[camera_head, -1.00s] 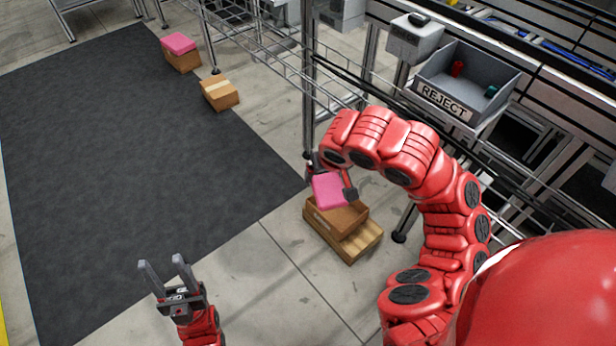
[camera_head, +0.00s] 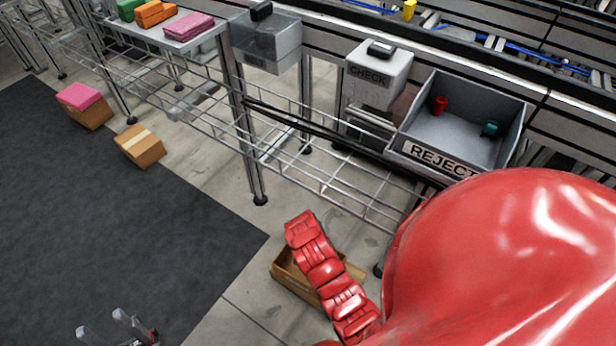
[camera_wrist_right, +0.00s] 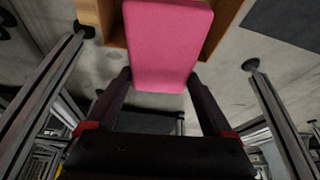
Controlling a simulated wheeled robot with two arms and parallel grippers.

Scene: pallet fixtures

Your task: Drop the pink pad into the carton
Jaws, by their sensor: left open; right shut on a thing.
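The pink pad (camera_wrist_right: 168,45) is held between the dark fingers of my right gripper (camera_wrist_right: 159,82) in the right wrist view. The brown open carton (camera_wrist_right: 226,30) shows behind the pad there; the gap between them is unclear. In the head view the carton (camera_head: 283,280) stands on the floor, partly covered by my red right arm. My right gripper and its pad are hidden there. My left gripper (camera_head: 118,330) is open and empty at the bottom left edge, well away from the carton.
A closed carton (camera_head: 140,147) and a box with another pink pad (camera_head: 78,96) on top stand by the dark mat (camera_head: 90,220). A wire rack (camera_head: 330,175) runs behind the carton. A grey REJECT bin (camera_head: 460,125) holds small red and teal things.

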